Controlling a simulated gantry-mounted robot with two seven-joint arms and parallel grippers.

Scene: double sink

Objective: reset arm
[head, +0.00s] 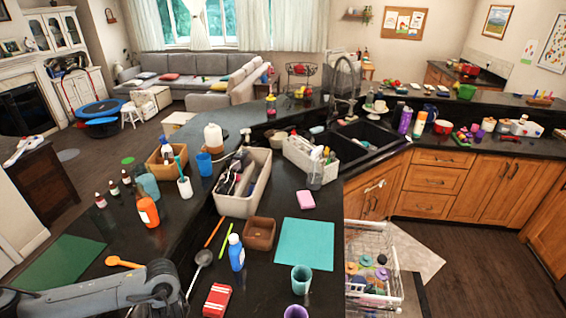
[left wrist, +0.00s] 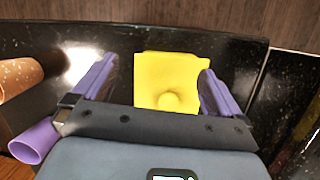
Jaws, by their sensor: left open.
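My left arm (head: 110,295) reaches in at the lower left of the head view, low over the near counter. Its gripper cannot be made out clearly there. In the left wrist view my left gripper (left wrist: 157,70) has its two purple fingers spread apart. A yellow object (left wrist: 165,75) with a rounded knob shows between and beyond the fingers; the frame does not show clearly whether either finger touches it. My right arm and gripper are not in view.
A grey bin (head: 243,195), blue bottle (head: 236,252), red box (head: 217,300) and turquoise mat (head: 304,244) crowd the near counter. A white dish rack (head: 375,262) stands at its right. The double sink (head: 355,142) lies beyond. A purple cup (left wrist: 35,142) is left of the gripper.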

